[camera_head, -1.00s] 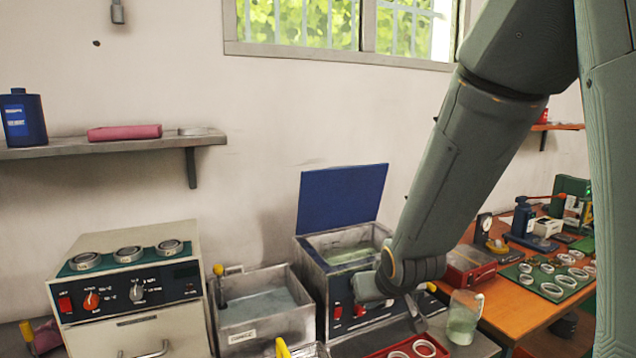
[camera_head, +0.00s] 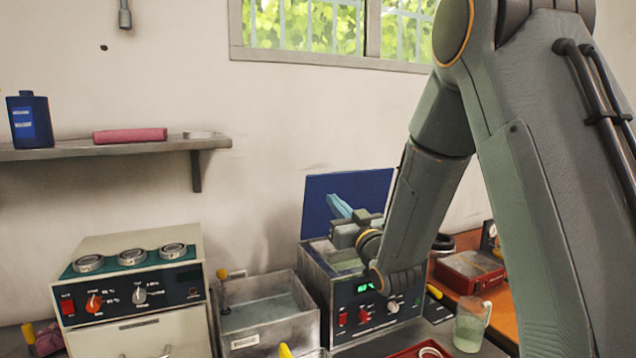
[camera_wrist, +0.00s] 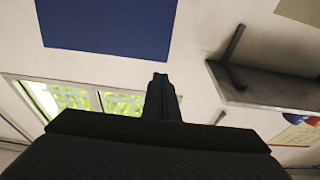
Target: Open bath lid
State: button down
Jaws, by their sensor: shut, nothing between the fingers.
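The bath (camera_head: 368,312) is a grey metal box with a dark front panel, red switches, knobs and a lit green display. Its blue lid (camera_head: 315,200) stands raised and upright at the back, near the wall. My gripper (camera_head: 341,206) is shut and empty, in front of the lid and above the bath opening in the head view. I cannot tell whether its fingertips touch the lid. My arm hides part of the bath's right side and opening. In the wrist view the blue lid (camera_wrist: 105,22) fills the upper left, beyond my shut fingers (camera_wrist: 160,85).
An open metal tank (camera_head: 262,312) of liquid stands left of the bath. Further left is an oven-like unit (camera_head: 130,290) with rings on top. A beaker (camera_head: 470,325) and a red tray (camera_head: 420,350) are at the right front. A shelf (camera_head: 110,150) is on the wall.

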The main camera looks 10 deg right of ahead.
aim_at(313, 177)
jog(key=p+x, duration=0.4)
jog(key=x, duration=0.7)
jog(key=shift+w, duration=0.2)
